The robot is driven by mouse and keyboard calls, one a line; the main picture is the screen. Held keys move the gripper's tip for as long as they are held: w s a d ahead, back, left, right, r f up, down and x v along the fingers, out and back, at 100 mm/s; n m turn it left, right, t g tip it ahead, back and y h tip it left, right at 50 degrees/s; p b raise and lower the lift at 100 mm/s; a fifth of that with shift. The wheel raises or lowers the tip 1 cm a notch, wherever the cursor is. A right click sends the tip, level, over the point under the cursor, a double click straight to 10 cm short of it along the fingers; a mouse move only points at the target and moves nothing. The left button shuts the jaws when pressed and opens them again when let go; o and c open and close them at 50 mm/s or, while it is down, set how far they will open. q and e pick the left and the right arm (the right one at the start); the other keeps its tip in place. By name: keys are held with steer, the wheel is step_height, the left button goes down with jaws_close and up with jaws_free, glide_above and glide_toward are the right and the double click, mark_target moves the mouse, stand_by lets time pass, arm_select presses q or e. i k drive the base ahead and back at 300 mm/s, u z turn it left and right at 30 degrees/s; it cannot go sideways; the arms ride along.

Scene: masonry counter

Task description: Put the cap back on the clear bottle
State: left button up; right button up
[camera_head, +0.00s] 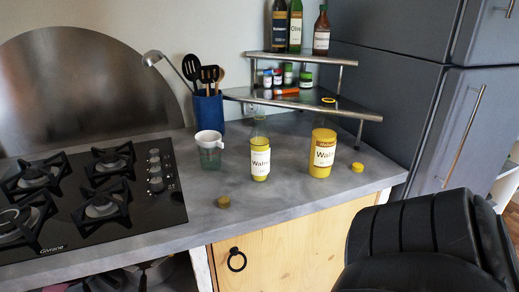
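A clear bottle (259,145) stands upright on the grey counter, with a white label and yellow contents low down. No cap shows on its top, though the neck is hard to make out. To its right stands a fuller yellow bottle (320,165) with a similar label and a yellow ring at its top. A bright yellow cap (357,167) lies on the counter right of the yellow bottle. A darker olive-yellow cap (223,202) lies near the front edge, left of and in front of the clear bottle. Neither of my grippers is in view.
A clear cup with a white top (209,155) and a blue utensil holder (208,113) stand left of the bottles. A tiered shelf (350,116) with jars is behind. A gas hob (150,210) is left. A large black ribbed shape (410,240) fills the lower right.

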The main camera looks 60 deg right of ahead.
mark_target(260, 138)
steer(key=k, duration=0.3)
steer(key=z, duration=0.7)
steer(key=i, duration=0.25)
